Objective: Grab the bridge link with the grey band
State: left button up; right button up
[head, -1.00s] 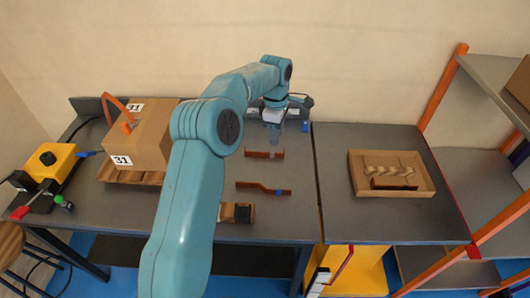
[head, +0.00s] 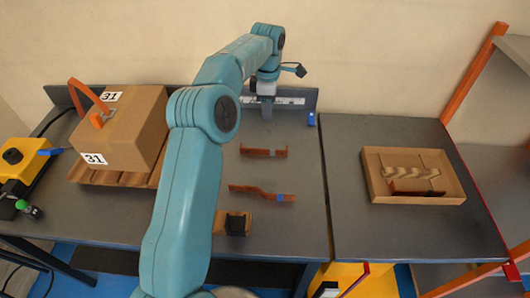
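A copper-brown bridge link (head: 263,152) lies on the grey bench, with a small greyish mark right of its middle that is too small to read surely as a band. A second, bent bridge link (head: 255,190) lies in front of it and carries a blue band near its right end. A third brown link (head: 415,193) lies in the tray on the right. My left gripper (head: 267,112) points down behind the first link, apart from it. Its fingers show edge-on, so their opening cannot be told. My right gripper is not in view.
A cardboard box (head: 125,130) marked 31 stands on the left. A brown block with a black top (head: 236,223) lies near the front edge. The cardboard tray (head: 455,190) sits on the right bench, with shelving beyond. Bench space right of the links is clear.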

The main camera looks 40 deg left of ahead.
pick_arm(q)
send_over(264, 150)
notch_tip(264, 150, down, 10)
jog(key=shift+w+a+f, duration=0.1)
jog(key=shift+f, duration=0.25)
notch_tip(264, 150, down, 4)
jog(key=shift+f+p, duration=0.1)
jog(key=shift+p, duration=0.6)
jog(key=shift+a+f, duration=0.1)
jog(key=shift+f, duration=0.25)
jog(key=c, duration=0.6)
grip_shut()
